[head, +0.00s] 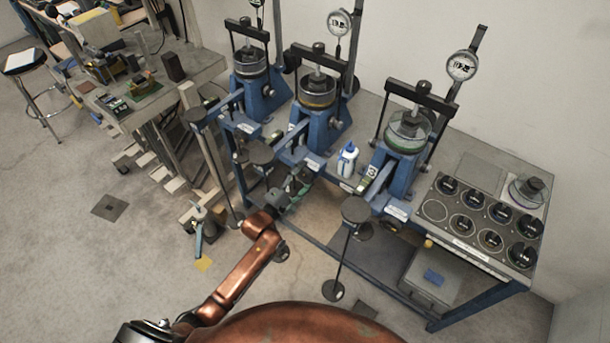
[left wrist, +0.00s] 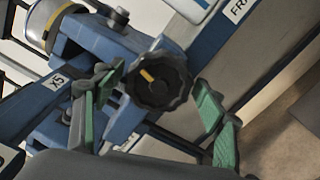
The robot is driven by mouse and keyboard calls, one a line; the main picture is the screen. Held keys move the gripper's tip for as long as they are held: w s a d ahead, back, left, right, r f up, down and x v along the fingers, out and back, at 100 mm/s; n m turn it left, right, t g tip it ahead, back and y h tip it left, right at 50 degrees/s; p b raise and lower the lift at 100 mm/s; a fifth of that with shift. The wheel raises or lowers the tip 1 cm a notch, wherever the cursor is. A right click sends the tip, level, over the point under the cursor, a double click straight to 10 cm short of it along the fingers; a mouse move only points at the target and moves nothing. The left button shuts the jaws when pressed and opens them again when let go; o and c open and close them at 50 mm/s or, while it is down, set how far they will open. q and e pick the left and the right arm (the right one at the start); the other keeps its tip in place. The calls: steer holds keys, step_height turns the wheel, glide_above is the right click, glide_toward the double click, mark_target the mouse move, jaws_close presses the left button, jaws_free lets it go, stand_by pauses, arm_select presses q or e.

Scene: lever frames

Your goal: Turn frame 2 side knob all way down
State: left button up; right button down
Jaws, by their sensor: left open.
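Three blue lever frames stand in a row on a bench; the middle one (head: 312,118), which I take as frame 2, has my left gripper (head: 292,191) low in front of it. In the left wrist view, a dark, scalloped round knob (left wrist: 162,90) with a yellow mark sits on a blue bracket. The mark lies left of and above the knob's centre. My left gripper's green-padded fingers are open, one on each side of the knob. Contact cannot be told. In the head view the knob is not clearly visible. My right gripper is not in view.
The left frame (head: 250,85) and right frame (head: 400,150) stand close by, with round-ended levers jutting forward. A white-and-blue bottle (head: 347,160) stands between the middle and right frames. A tray of dark round weights (head: 465,247) is at the right. Open floor lies left.

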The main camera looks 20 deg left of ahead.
arm_select(q)
steer(key=p+v, duration=0.1)
steer(key=v, duration=0.1)
steer(key=p+v, duration=0.1)
steer(key=v, duration=0.1)
steer(key=shift+r, duration=0.2)
steer(key=shift+p+v, duration=0.5)
steer(key=shift+v, duration=0.35)
steer(key=shift+f, duration=0.15)
steer(key=shift+w, duration=0.1)
